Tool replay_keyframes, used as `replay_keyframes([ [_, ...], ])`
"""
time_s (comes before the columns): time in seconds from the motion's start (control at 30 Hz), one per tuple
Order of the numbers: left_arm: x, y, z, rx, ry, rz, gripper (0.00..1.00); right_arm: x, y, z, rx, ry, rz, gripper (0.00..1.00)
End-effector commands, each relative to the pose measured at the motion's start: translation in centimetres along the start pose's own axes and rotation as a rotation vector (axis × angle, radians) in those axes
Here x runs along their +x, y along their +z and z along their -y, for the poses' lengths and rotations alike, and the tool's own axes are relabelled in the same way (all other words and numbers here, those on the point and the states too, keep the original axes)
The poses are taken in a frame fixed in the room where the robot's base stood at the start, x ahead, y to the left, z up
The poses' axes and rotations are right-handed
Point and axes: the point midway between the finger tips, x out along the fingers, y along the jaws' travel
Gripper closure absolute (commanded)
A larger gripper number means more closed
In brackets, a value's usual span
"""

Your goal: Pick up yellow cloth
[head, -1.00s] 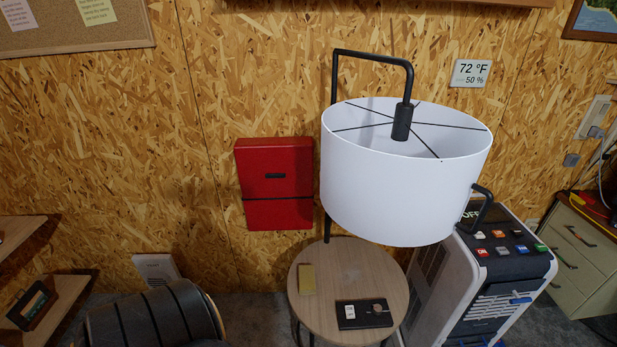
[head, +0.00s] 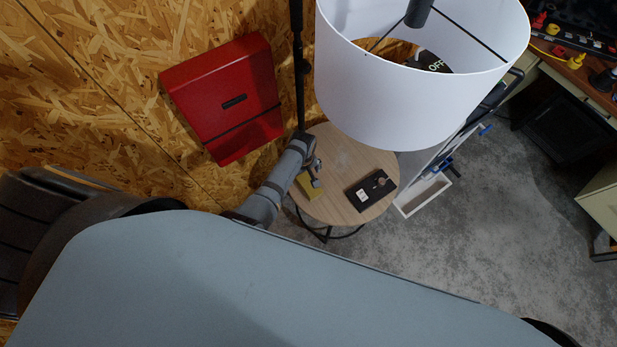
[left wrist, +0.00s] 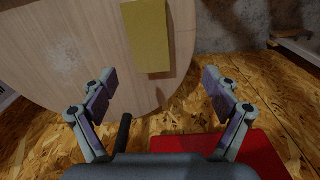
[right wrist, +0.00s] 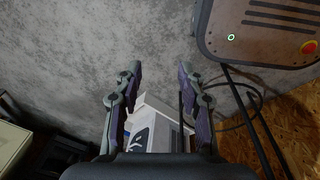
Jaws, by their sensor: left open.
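The yellow cloth (head: 312,192) lies folded as a flat block near the left edge of the round wooden table (head: 340,207). In the left wrist view the cloth (left wrist: 148,38) is at the top centre, beyond the fingertips. My left gripper (head: 315,178) is beside and above the cloth in the head view, partly covering it. In the left wrist view my left gripper (left wrist: 160,86) is open, with nothing between its fingers. My right gripper (right wrist: 160,74) shows only in the right wrist view; its fingers are apart and empty, well away from the cloth.
A dark tray (head: 360,199) with small items lies on the table, right of the cloth. A big white lampshade (head: 400,100) hangs over the table, its dark pole (head: 297,60) behind. A red box (head: 226,98) is on the wall. Grey floor is open at right.

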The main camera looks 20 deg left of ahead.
Motion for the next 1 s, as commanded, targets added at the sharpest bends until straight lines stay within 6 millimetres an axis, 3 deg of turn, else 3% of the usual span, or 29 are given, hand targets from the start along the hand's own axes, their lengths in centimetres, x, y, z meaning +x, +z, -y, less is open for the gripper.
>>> replay_keyframes([
  [0.1, -1.4, 0.2, -2.1, -0.083, -0.017, 0.023, 0.12, -0.4, 0.2, -0.3, -0.001, 0.003, 0.004, 0.6],
  [0.27, -1.0, 0.2, -2.3, -0.099, -0.021, 0.024, 0.12, 0.0, 0.2, 0.1, 0.0, -0.001, 0.004, 0.6],
  [0.6, 4.1, 0.4, -2.1, -0.098, -0.02, 0.024, 0.12, 5.3, 0.7, 1.9, 0.007, -0.017, 0.003, 0.6],
  [0.83, 4.3, 0.4, -2.1, -0.097, -0.02, 0.024, 0.12, 5.6, 0.6, 1.5, 0.006, -0.012, 0.001, 0.6],
  [1.0, 6.6, 0.7, -1.9, -0.097, -0.021, 0.024, 0.12, 8.0, 0.8, 1.3, 0.003, -0.007, 0.0, 0.6],
])
